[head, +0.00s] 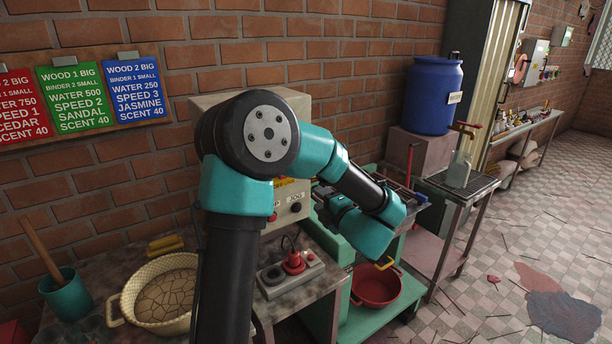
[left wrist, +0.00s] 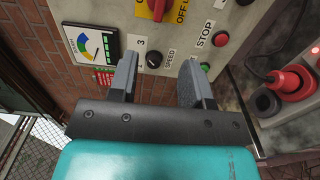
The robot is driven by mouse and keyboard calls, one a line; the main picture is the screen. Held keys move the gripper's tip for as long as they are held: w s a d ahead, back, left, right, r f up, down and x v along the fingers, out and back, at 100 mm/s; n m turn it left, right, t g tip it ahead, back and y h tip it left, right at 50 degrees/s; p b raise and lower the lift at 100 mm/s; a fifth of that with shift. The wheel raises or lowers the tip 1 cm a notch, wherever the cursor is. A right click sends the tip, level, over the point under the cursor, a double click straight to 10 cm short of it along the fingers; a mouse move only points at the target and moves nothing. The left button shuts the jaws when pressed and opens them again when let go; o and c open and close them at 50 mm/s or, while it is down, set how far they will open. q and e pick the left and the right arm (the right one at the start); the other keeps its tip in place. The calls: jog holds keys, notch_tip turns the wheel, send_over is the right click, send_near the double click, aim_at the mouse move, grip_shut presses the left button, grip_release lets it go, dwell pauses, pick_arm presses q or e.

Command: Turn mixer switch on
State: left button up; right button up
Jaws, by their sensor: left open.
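The mixer's control box (head: 294,102) stands against the brick wall, partly hidden behind my left arm in the head view. In the left wrist view its pale panel (left wrist: 222,18) fills the top. A red rotary switch (left wrist: 157,8) on a yellow plate marked OFF is cut by the top edge. Below it are a black speed knob (left wrist: 154,60), a red STOP button (left wrist: 220,39) and a green button (left wrist: 206,67). My left gripper (left wrist: 158,64) is open and empty, its fingers pointing toward the panel below the switch. My right gripper is out of view.
A socket strip with a red plug (head: 293,262) lies on the bench below the box. A woven basin (head: 160,292) and green mug (head: 66,293) stand left. A blue barrel (head: 433,97) and red bowl (head: 376,286) are right.

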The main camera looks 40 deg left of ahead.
pick_arm(q)
jog(key=shift+a, duration=0.15)
jog(key=x, duration=1.7)
jog(key=shift+a+f, duration=0.1)
grip_shut()
